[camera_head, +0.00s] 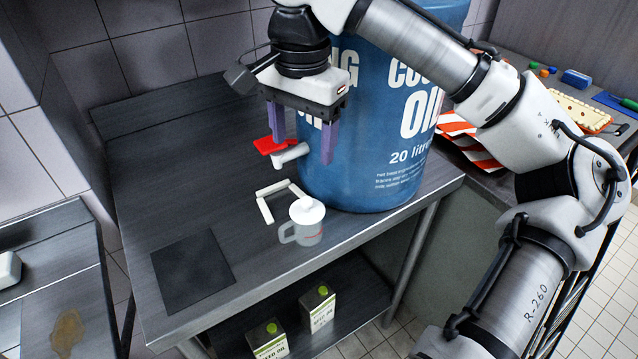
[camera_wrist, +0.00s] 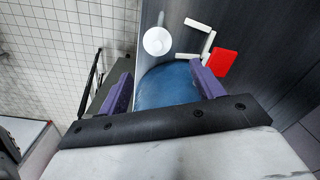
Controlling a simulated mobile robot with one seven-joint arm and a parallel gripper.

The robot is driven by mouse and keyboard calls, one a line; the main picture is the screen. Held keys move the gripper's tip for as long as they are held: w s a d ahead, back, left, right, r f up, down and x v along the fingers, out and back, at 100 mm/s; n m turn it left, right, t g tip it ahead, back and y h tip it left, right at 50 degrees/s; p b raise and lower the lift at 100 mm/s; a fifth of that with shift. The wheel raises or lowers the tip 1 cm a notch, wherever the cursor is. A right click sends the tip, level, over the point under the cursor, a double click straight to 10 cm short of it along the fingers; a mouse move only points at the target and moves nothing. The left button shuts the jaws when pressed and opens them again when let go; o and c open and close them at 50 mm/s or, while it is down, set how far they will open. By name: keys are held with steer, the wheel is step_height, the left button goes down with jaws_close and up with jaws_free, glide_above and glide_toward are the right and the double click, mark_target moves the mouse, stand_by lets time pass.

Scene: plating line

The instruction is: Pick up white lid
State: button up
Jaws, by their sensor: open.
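The white lid (camera_head: 307,210) is round with a small knob and sits on top of a pale mug (camera_head: 308,234) on the steel table. The lid also shows from above in the wrist view (camera_wrist: 157,41), where it hides most of the mug. My gripper (camera_head: 303,147) has two purple fingers pointing down, spread apart with nothing between them. It is above the table, in front of the blue oil drum, higher than the lid and apart from it. In the wrist view the gripper (camera_wrist: 160,90) has the blue drum below and between its fingers.
The large blue oil drum (camera_head: 370,150) stands close behind the mug. A dark square mat (camera_head: 192,271) lies at front left. The table's left side is clear. Cartons (camera_head: 318,308) stand on the lower shelf.

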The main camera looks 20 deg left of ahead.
glide_above(307, 200)
steer(key=f, duration=0.7)
steer(key=shift+s+d+p, duration=0.1)
steer(key=shift+d+p, duration=0.25)
steer(key=shift+p, duration=0.05)
steer(key=shift+a+f+p, duration=0.2)
steer(key=shift+f+p, duration=0.2)
steer(key=shift+f, duration=1.25)
steer(key=shift+a+f+p, duration=0.15)
steer(key=shift+f+p, duration=0.25)
steer(key=shift+f, duration=1.2)
steer(key=c, duration=0.7)
